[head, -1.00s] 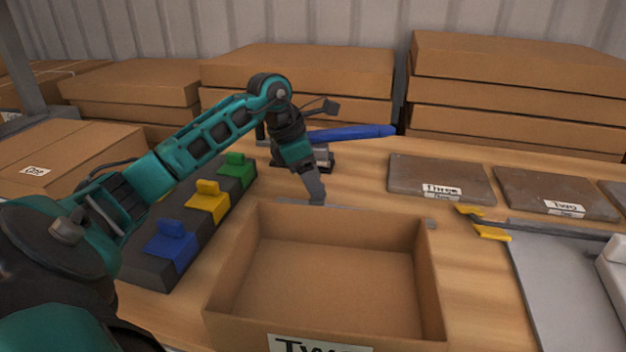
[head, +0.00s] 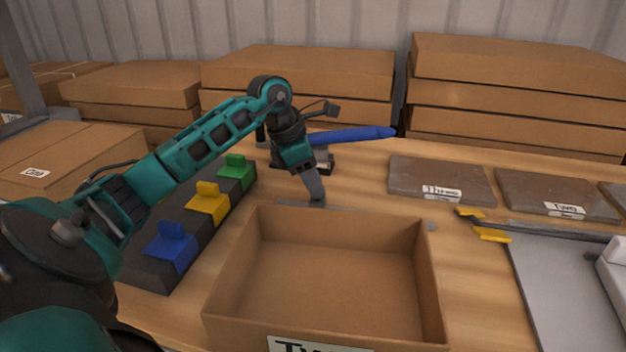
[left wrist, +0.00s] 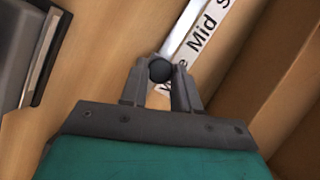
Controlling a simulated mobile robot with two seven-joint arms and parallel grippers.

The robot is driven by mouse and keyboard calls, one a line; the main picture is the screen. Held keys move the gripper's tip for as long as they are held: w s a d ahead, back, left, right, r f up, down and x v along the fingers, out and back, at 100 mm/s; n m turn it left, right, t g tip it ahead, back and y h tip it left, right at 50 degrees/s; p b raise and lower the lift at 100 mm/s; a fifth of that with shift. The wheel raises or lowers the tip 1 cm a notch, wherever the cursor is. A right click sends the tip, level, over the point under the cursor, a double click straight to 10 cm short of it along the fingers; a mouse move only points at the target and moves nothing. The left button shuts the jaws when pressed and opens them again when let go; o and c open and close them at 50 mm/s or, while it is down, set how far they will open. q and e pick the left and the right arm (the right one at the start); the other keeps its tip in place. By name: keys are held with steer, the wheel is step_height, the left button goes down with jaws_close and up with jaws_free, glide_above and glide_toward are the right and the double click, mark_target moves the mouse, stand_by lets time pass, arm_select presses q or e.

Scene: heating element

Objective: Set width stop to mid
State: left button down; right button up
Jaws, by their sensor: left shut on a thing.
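My left gripper (head: 316,199) reaches down behind the open cardboard box. In the left wrist view its fingers (left wrist: 161,92) are shut on a round dark knob (left wrist: 160,69), the width stop. A metal bar (left wrist: 188,24) runs up from the knob. Beside it lies a white label strip (left wrist: 212,38) on which "Mid" can be read; the gripper hides part of the lettering. In the head view the knob is hidden by the gripper, and only a grey strip (head: 290,204) shows near the fingertips. My right gripper is not in view.
The open cardboard box (head: 335,222) stands just in front of the gripper. A tool with a blue handle (head: 352,135) is behind it. Blue, yellow and green blocks (head: 207,203) sit on a dark base at left. Plates labelled Three (head: 440,175) and Two (head: 550,190) lie at right.

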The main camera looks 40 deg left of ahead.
arm_select(q)
steer(key=shift+w+d+r+p, duration=0.1)
steer(key=shift+w+d+p, duration=0.1)
steer(key=shift+d+p, duration=0.15)
steer(key=w+d, duration=0.1)
steer(key=w+d+p, duration=0.1)
steer(key=d, duration=0.1)
steer(key=d+p, duration=0.1)
steer(key=d, duration=0.1)
steer(key=shift+w, duration=0.4)
steer(key=shift+w+d, duration=0.25)
steer(key=shift+d, duration=0.2)
steer(key=c, duration=0.8)
jaws_free()
